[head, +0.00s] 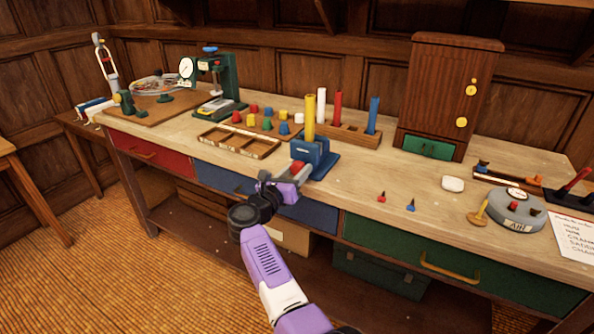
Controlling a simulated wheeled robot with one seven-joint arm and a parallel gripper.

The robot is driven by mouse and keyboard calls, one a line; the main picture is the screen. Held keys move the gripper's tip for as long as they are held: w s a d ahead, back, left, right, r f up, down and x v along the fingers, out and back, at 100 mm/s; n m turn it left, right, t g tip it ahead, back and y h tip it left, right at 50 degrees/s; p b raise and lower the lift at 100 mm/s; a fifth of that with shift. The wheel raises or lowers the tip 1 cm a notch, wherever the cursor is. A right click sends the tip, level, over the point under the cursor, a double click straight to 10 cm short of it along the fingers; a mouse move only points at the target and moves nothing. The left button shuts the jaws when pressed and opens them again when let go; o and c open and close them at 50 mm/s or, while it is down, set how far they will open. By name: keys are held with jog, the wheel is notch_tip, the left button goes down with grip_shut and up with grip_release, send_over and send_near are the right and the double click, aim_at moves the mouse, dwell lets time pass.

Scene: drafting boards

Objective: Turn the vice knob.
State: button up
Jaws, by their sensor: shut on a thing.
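The blue vice (318,157) sits at the front edge of the workbench, near the middle of the head view. A yellow rod (309,118) stands upright at the vice. The red vice knob (297,167) is at the vice's front, facing my arm. My purple gripper (295,178) reaches up from below to the knob and is shut on it. The fingertips are small here and partly cover the knob, so its turn angle cannot be read.
Small red (381,197) and blue (411,205) pieces lie to the right. Drawers (420,258) line the bench front beside my arm.

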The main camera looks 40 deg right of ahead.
jog(key=n+p, duration=0.2)
jog(key=n, duration=0.5)
jog(key=shift+r+p, duration=0.15)
jog(key=shift+p, duration=0.15)
jog(key=n+p, duration=0.1)
jog(key=n, duration=0.3)
jog(key=shift+p, duration=0.3)
jog(key=n+p, duration=0.1)
jog(key=n, duration=0.2)
jog(key=shift+n+p, duration=0.3)
jog(key=n+p, duration=0.2)
jog(key=n, duration=0.4)
jog(key=n+p, duration=0.1)
jog(key=n, duration=0.3)
jog(key=n+p, duration=0.1)
jog(key=n, duration=0.2)
jog(key=shift+n, duration=0.3)
jog(key=n+p, duration=0.1)
jog(key=n, duration=0.4)
jog(key=shift+a, duration=0.1)
jog(key=n, duration=0.5)
jog(key=shift+w+n, duration=0.1)
jog(key=shift+n, duration=0.3)
jog(key=n, duration=0.5)
jog(key=shift+n+p, duration=0.3)
jog(key=n, duration=0.5)
jog(key=shift+n, duration=0.3)
jog(key=o, duration=1.4)
jog(key=shift+c, duration=0.2)
